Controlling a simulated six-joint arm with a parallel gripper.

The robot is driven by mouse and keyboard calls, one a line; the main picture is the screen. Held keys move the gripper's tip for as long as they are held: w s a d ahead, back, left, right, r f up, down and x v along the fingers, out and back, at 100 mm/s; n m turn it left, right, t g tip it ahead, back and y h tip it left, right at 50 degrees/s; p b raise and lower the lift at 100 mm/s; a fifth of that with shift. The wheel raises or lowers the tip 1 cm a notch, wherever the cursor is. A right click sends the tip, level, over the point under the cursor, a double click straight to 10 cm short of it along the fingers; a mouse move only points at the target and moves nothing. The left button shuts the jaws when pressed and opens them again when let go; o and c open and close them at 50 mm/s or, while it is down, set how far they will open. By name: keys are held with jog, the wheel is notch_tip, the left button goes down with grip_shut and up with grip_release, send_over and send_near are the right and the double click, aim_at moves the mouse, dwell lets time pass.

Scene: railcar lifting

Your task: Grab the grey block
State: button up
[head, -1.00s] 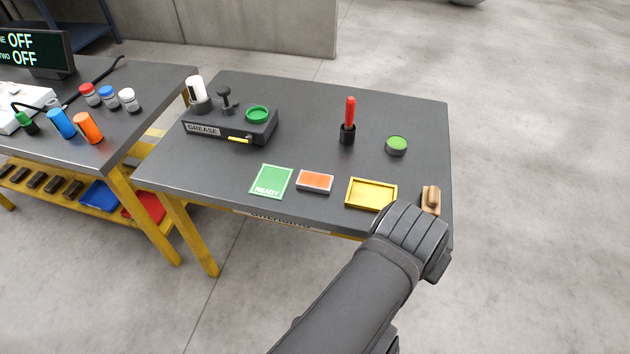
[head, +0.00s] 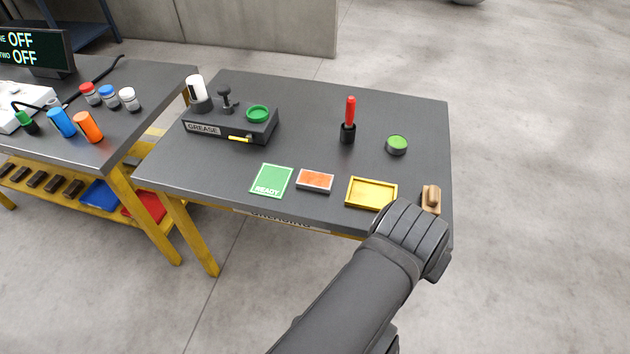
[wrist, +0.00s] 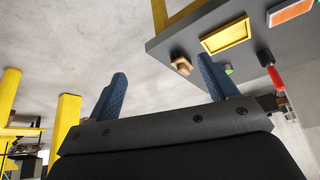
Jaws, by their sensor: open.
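A small block with an orange top and grey sides (head: 315,181) lies near the table's front edge, between the green READY card (head: 271,181) and the yellow tray (head: 371,193). It also shows at the top right of the wrist view (wrist: 290,11), cut off by the frame edge. No plain grey block stands out. My gripper (wrist: 166,78) is open, with two blue fingers spread and nothing between them. In the head view my arm ends by the table's front right corner, right of the block, and hides its fingertips.
A wooden-handled piece (head: 431,198) lies right of the tray. A red-handled tool in a black holder (head: 348,132), a green-topped tin (head: 397,145) and the GREASE box (head: 232,125) stand farther back. The middle of the table (head: 310,140) is clear.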

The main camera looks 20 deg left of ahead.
jog(key=w+d+g+y, duration=0.2)
jog(key=w+d+y, duration=0.1)
jog(key=w, duration=0.7)
jog(key=n+g, duration=0.3)
jog(key=n, duration=2)
send_over(315, 179)
jog(key=shift+h, duration=0.4)
jog(key=f, duration=1.3)
jog(key=shift+s+d, duration=0.3)
jog(key=shift+d, duration=0.05)
jog(key=shift+w+a+f, duration=0.15)
jog(key=shift+a+f, duration=0.05)
jog(key=shift+f, duration=1.25)
jog(key=shift+w+a+f, duration=0.15)
jog(key=shift+f, duration=1.25)
